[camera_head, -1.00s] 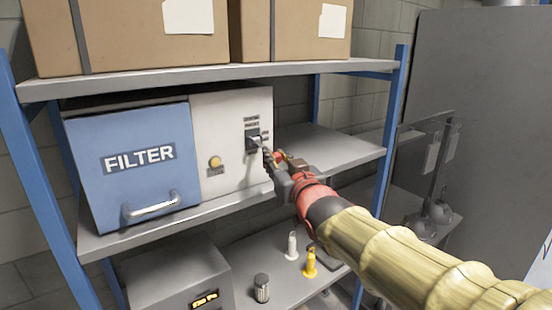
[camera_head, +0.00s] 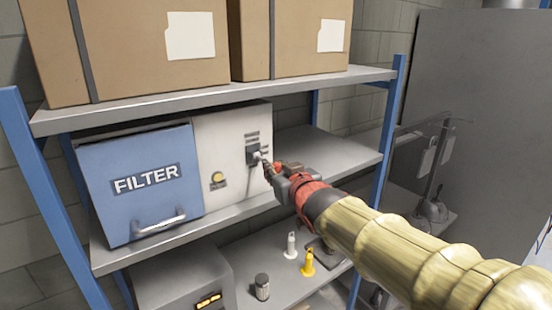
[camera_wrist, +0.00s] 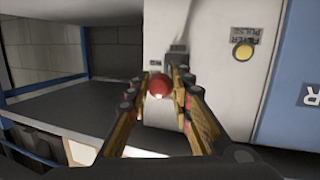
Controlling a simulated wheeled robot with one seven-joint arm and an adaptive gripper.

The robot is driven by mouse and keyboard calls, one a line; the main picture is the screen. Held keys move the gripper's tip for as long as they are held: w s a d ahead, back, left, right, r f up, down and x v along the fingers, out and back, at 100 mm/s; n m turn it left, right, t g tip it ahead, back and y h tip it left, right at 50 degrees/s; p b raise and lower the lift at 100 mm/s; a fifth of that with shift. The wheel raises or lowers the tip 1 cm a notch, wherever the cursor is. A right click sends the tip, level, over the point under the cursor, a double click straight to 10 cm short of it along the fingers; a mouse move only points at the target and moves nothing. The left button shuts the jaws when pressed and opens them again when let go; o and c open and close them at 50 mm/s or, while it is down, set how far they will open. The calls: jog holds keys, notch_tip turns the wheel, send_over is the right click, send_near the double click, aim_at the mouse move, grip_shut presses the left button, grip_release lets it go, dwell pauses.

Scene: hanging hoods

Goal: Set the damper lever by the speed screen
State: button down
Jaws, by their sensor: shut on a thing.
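The damper lever sits in a dark slot (camera_head: 252,155) on the white panel (camera_head: 225,150), right of the blue FILTER door. My gripper (camera_head: 266,164) is at the slot, shut on the lever's end. In the wrist view, the red ball knob (camera_wrist: 158,86) is between the fingertips of my gripper (camera_wrist: 163,84), in front of the slot plate (camera_wrist: 177,50). The fingers hide part of the lever, and its exact setting is unclear.
The blue FILTER door (camera_head: 140,185) has a bar handle. A yellow button (camera_head: 218,179) is on the white panel and also in the wrist view (camera_wrist: 243,52). A white bottle, a yellow bottle (camera_head: 308,263) and a dark jar (camera_head: 262,287) stand below. Cardboard boxes (camera_head: 150,50) sit above.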

jog(key=shift+r+p, duration=0.55)
jog(key=shift+p, duration=0.15)
jog(key=shift+w+a+r, duration=0.1)
jog(key=shift+r, duration=0.3)
jog(key=c, duration=2)
grip_release()
jog(key=o, duration=0.5)
jog(key=shift+f, duration=0.15)
jog(key=shift+c, duration=0.2)
jog(key=v, duration=1.2)
